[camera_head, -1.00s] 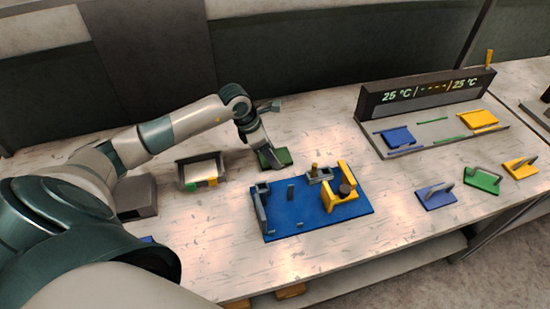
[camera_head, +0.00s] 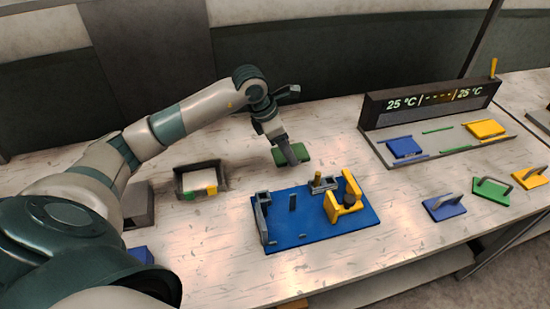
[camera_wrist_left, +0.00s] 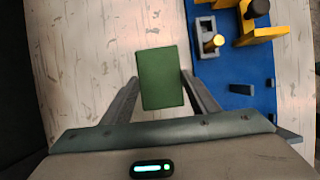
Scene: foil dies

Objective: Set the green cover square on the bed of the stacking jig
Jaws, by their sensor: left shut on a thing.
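The green cover (camera_head: 293,154) is a flat, plain green block behind the stacking jig, over bare table. It also shows in the left wrist view (camera_wrist_left: 163,80), between the two fingers. My left gripper (camera_head: 285,150) is shut on it; its fingers also show in the wrist view (camera_wrist_left: 160,77). I cannot tell how high the cover is above the table. The stacking jig is a blue board (camera_head: 284,234) with grey stops and a yellow clamp (camera_head: 346,197) with a dark knob. The cover is apart from the jig. My right gripper is not in view.
A display stand (camera_head: 430,105) with blue and yellow plates is at the back right. Blue (camera_head: 444,209), green (camera_head: 492,192) and yellow (camera_head: 529,178) handled pieces lie at the right. Table between tray and jig is clear.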

